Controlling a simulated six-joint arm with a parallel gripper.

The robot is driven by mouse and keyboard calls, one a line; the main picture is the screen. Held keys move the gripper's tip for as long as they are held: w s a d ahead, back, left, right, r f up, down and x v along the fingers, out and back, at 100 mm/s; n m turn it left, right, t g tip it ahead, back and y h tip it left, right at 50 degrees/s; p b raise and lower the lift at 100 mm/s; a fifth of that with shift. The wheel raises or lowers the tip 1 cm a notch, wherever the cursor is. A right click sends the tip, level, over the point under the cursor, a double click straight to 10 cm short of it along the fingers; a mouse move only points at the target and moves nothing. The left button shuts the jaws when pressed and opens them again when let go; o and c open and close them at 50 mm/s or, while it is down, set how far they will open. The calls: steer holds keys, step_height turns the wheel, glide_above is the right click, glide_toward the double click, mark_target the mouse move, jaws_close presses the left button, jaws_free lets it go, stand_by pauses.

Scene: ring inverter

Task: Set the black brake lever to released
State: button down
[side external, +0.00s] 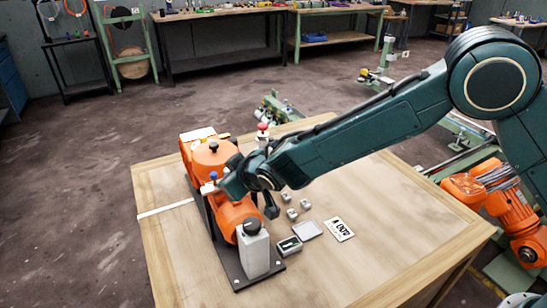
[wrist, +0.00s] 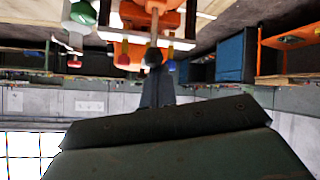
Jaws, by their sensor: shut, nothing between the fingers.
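The orange ring inverter (side external: 212,157) stands on a dark base plate (side external: 232,270) on the wooden table. A black ball knob (side external: 213,147) sits on its top, and another black knob (side external: 252,227) sits by the grey block at its near end. I cannot tell which black part is the brake lever. My gripper (wrist: 155,75) is shut and empty in the wrist view. A grey rod with a dark end (wrist: 153,55) shows just past its fingertips; contact is unclear. In the side view my wrist covers part of the machine, and the fingers are hard to make out.
A blue knob (side external: 213,175) and a red knob (side external: 262,127) are close to my wrist. The table's front right is clear.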

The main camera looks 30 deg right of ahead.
steer(key=shift+s+f+t, duration=0.1)
steer(key=shift+s+t, duration=0.1)
steer(key=shift+t, duration=0.1)
steer(key=shift+s+f, duration=0.15)
steer(key=shift+s, duration=0.45)
steer(key=shift+w, duration=0.2)
steer(key=shift+w, duration=0.65)
steer(key=shift+w+a, duration=0.1)
steer(key=shift+w, duration=0.05)
